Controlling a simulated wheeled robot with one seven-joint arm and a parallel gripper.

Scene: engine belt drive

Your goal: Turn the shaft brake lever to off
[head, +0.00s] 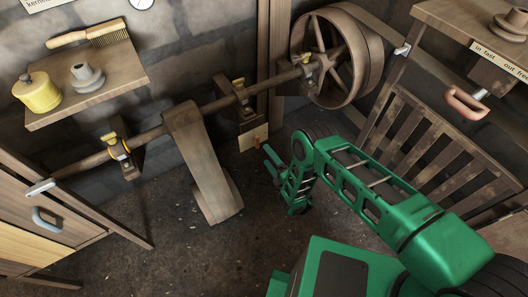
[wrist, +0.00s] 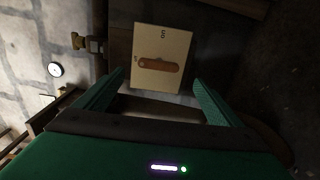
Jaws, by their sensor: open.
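The brake lever (wrist: 158,64) is a brown bar with rounded ends on a pale plate (wrist: 177,39) in the wrist view. It lies roughly crosswise in that picture. Small dark marks stand on the plate above the lever and at its left end; I cannot read them surely. In the head view the plate (head: 246,141) hangs under the shaft bracket, with the small brown lever (head: 257,139) on it. My gripper (head: 267,156) is open and empty, a short way in front of the plate. In the wrist view its fingers (wrist: 158,78) stand either side of the lever, apart from it.
A long shaft (head: 213,105) runs along the wall to a big spoked wheel (head: 330,57). A slatted gate (head: 432,140) is at the right. A shelf (head: 115,92) holds a brush and a yellow pot.

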